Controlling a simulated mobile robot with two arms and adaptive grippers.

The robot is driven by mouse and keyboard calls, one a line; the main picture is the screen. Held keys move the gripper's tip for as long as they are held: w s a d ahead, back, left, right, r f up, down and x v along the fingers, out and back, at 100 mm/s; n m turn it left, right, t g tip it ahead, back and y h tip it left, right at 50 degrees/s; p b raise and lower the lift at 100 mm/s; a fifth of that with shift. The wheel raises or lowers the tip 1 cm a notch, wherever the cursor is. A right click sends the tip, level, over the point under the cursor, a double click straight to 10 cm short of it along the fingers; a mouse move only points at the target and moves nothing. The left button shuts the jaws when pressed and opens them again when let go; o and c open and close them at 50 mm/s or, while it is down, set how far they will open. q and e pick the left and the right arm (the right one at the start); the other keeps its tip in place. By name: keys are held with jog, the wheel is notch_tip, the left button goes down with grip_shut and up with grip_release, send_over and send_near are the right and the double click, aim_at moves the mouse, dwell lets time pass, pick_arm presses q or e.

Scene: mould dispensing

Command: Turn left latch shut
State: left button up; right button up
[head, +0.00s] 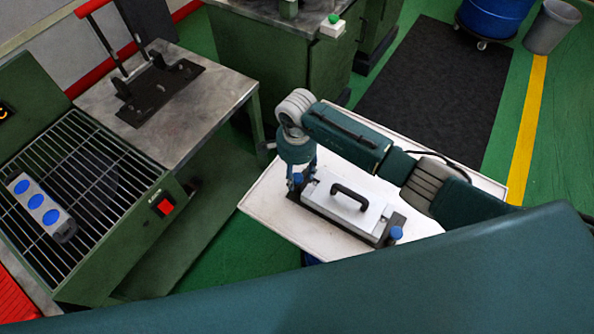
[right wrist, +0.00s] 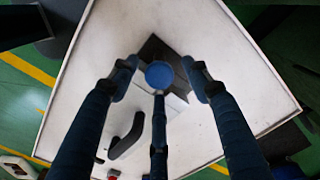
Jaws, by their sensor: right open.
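The mould (head: 340,205) lies on a white-topped table, with a pale grey lid and a black arched handle (head: 350,196). The left latch's blue knob (head: 298,178) is at its left end, partly hidden by my right gripper (head: 303,172). The right latch's blue knob (head: 396,233) is at the other end. In the right wrist view, the blue left latch knob (right wrist: 160,75) sits between the open fingers of my right gripper (right wrist: 161,79), with a gap on each side. The black handle (right wrist: 128,136) shows below it. My left gripper is not in view.
The white tabletop (head: 270,205) is clear around the mould. A green grill unit (head: 135,240) at left carries a grey piece with blue discs (head: 42,208). A metal bench (head: 215,90) holds a black lever press (head: 160,90).

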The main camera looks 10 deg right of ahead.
jog(key=shift+f, duration=0.15)
jog(key=c, duration=0.9)
jog(key=shift+c, duration=1.2)
jog(key=shift+f+b, duration=0.1)
jog(key=shift+b, duration=0.2)
jog(key=m+b, duration=0.3)
jog(key=b, duration=0.2)
jog(key=shift+f+m, duration=0.15)
jog(key=shift+m, duration=0.25)
jog(key=m+b, duration=0.2)
jog(key=shift+m, duration=0.4)
jog(key=m+b, duration=0.3)
jog(key=m, duration=0.1)
jog(key=m+b, duration=0.1)
jog(key=m, duration=0.3)
jog(key=shift+b, duration=0.3)
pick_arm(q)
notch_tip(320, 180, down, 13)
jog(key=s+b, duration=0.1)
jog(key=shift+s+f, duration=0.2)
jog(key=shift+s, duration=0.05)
pick_arm(e)
jog(key=shift+r+m, duration=0.25)
jog(key=shift+m, duration=1.45)
